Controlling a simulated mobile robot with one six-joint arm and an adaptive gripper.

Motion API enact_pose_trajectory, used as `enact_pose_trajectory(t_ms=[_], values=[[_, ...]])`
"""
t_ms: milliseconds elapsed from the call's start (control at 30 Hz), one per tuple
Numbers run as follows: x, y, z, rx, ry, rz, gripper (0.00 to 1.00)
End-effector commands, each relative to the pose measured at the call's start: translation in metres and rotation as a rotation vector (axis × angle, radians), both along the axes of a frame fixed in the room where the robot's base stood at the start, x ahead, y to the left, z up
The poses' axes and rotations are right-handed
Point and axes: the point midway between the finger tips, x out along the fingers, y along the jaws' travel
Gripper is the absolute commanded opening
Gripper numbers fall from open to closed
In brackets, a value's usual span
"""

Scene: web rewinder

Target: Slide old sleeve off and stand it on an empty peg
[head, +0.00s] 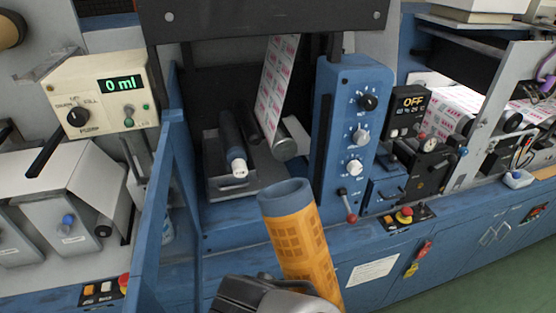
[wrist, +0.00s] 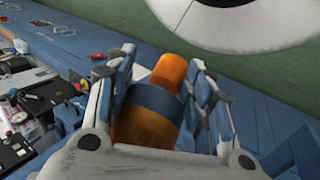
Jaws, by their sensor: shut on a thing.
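An orange sleeve (head: 298,238) with a darker grid pattern and a blue-grey end stands slightly tilted in front of the machine in the head view. My gripper (head: 285,296) is at its lower part, at the bottom edge of the picture. In the wrist view the orange sleeve (wrist: 146,128), with a blue band across it, lies between the two fingers of my gripper (wrist: 160,85), which is shut on it. A dark blue shaft with a pale end (head: 232,150) sits in the machine bay behind, apart from the sleeve. I cannot make out any peg.
A blue control column (head: 352,130) with knobs and a red-tipped lever stands right of the bay. A blue upright frame (head: 158,200) stands to the left. A printed web (head: 277,85) hangs over a roller. A large white ring (wrist: 235,20) shows in the wrist view beside green floor.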

Motion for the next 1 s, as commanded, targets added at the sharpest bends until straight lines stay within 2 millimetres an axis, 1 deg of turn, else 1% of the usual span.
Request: enact_pose_trajectory(t_ms=[67, 267, 367, 467, 567, 667, 733, 800, 900, 1000], values=[[0.002, 0.001, 0.0, -0.001, -0.001, -0.002, 0.0], [0.024, 0.009, -0.003, -0.004, -0.005, -0.034, 0.0], [0.038, 0.012, -0.006, -0.006, -0.009, -0.052, 0.0], [0.057, 0.016, -0.011, -0.008, -0.011, -0.078, 0.0], [0.083, 0.018, -0.019, -0.011, -0.012, -0.105, 0.0], [0.116, 0.016, -0.033, -0.013, -0.013, -0.139, 0.0], [0.142, 0.011, -0.046, -0.014, -0.012, -0.168, 0.0], [0.168, 0.003, -0.062, -0.014, -0.01, -0.195, 0.0], [0.201, -0.012, -0.085, -0.01, -0.007, -0.227, 0.0], [0.225, -0.027, -0.106, -0.007, -0.004, -0.252, 0.0]])
